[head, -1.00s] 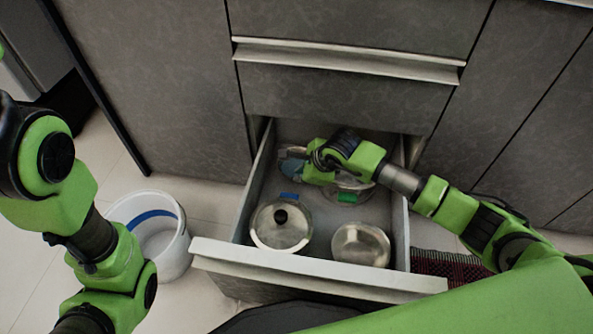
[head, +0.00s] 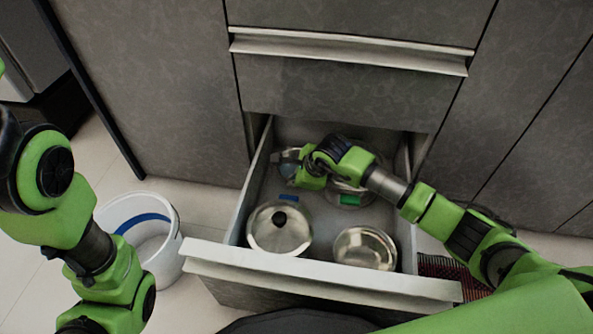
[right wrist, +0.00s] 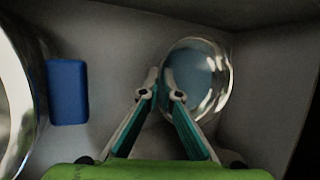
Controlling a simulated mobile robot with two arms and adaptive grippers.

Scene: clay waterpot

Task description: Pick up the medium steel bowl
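A steel bowl (head: 287,158) is in the back left corner of the open drawer, partly hidden by my right gripper. In the right wrist view this bowl (right wrist: 212,68) shows a shiny rim and a bluish inside. My right gripper (right wrist: 162,76) has its fingertips close together at the bowl's left rim, one finger outside and one over the inside. It looks shut on the rim. In the head view the right gripper (head: 298,172) reaches down into the drawer, its fingertips hard to make out. The left gripper is out of view.
The drawer front (head: 320,276) is pulled out. Inside are a lidded steel pot (head: 278,236), a steel bowl (head: 364,249) at front right, another steel piece (head: 345,200) under my right arm, and blue (head: 289,198) and green (head: 349,200) blocks. A white bucket (head: 150,250) stands left.

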